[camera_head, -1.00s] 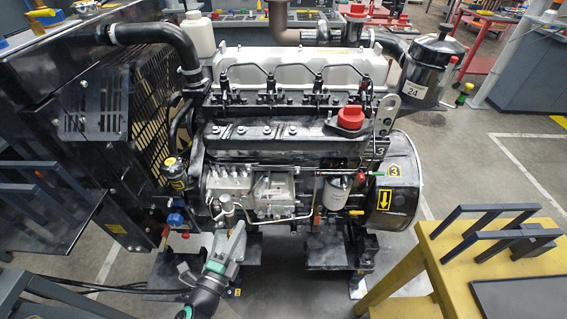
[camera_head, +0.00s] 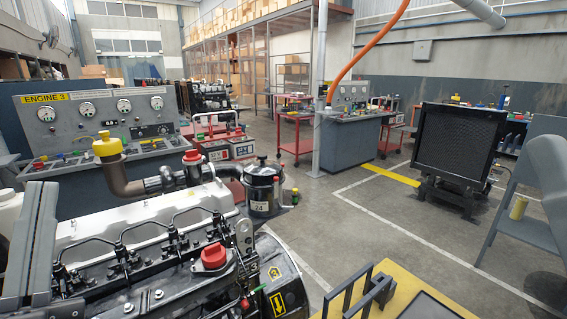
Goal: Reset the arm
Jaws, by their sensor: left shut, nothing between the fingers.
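My left gripper (camera_head: 40,190) stands upright at the left edge of the head view, in front of the engine's left part. Its two grey fingers are shut together with nothing between them. The engine (camera_head: 130,222) fills the lower left, with a pale valve cover, black pipes and a red cap (camera_head: 214,256) on top. Its lower half is out of the frame.
A grey control console (camera_head: 95,125) marked ENGINE 3 stands behind the engine. A black canister (camera_head: 262,188) sits at the engine's right end. A yellow table (camera_head: 405,285) is at bottom right. A black radiator-like unit (camera_head: 453,145) stands farther back. Open floor lies between.

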